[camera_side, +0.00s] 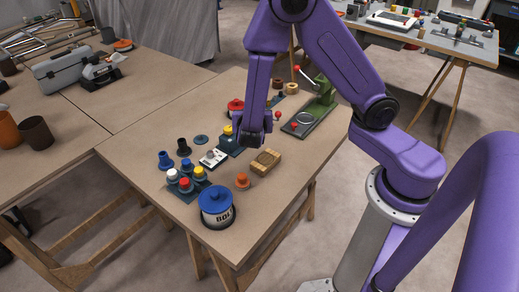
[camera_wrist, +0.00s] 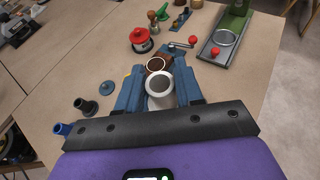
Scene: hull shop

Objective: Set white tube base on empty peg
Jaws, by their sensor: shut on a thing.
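My gripper (camera_wrist: 159,88) is shut on the white tube base (camera_wrist: 160,81), whose round open rim faces the wrist camera between the blue-grey fingers. In the side view my gripper (camera_side: 250,142) is low over the middle of the table, and I cannot make out the white tube base there. A brown ring-like piece (camera_wrist: 155,64) shows just beyond the white tube base; I cannot tell whether they touch. I cannot pick out an empty peg in either view. A rack (camera_side: 186,190) at the front left holds several coloured pieces with white, blue, red and yellow tops.
A blue-lidded canister (camera_side: 217,207), an orange piece (camera_side: 242,181) and a wooden block (camera_side: 266,162) stand near the front. A red pot (camera_wrist: 142,41) and green press (camera_side: 319,97) stand farther back.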

